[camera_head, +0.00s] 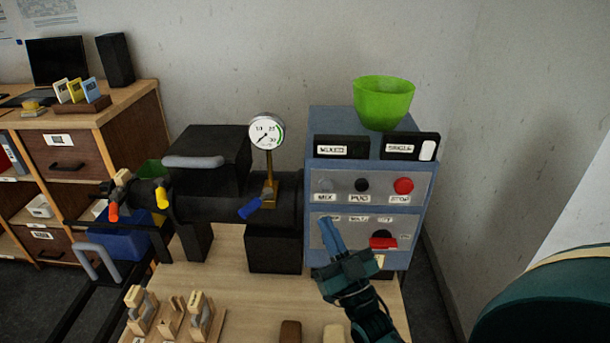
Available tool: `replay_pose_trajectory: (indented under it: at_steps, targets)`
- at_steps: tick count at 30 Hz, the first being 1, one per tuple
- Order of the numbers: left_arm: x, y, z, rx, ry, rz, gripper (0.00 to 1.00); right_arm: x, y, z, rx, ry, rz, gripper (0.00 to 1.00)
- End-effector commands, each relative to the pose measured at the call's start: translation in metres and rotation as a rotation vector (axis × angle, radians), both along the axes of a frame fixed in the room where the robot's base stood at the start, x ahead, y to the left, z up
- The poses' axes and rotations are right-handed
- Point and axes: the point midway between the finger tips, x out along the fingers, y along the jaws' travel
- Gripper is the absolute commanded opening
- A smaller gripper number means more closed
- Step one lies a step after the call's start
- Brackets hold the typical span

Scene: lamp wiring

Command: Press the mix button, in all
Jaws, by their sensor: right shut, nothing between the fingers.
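The mix button (325,185) is a grey round knob above a label reading MIX, at the left of the upper panel on the blue control cabinet (315,120). A black button (362,185) labelled PUG and a red button (403,186) labelled STOP sit to its right. My right gripper (328,230) is shut and empty, with its blue fingers pointing up in front of the lower panel. Its tips appear below the mix button and apart from it. The fingers hide part of the lower panel's left side. My left gripper is out of view.
A green bowl (383,100) and signs reading MIXED (340,147) and SINGLE (408,147) are on the cabinet. A black machine (215,205) with a gauge (266,132) stands left of it. The wooden table (215,265) holds small wooden pieces at the front.

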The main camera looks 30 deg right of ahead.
Motion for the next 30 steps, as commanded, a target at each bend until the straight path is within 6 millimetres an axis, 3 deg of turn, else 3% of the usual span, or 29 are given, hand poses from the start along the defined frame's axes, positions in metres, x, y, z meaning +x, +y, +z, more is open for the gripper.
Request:
replay_pose_trajectory:
  at_steps: [14, 30]
  targets:
    - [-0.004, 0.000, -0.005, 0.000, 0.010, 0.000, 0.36, 0.004, -0.003, 0.000, 0.000, -0.006, -0.001, 0.00]
    - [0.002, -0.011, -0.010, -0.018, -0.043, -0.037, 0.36, 0.061, -0.038, -0.002, -0.002, -0.005, -0.001, 0.00]
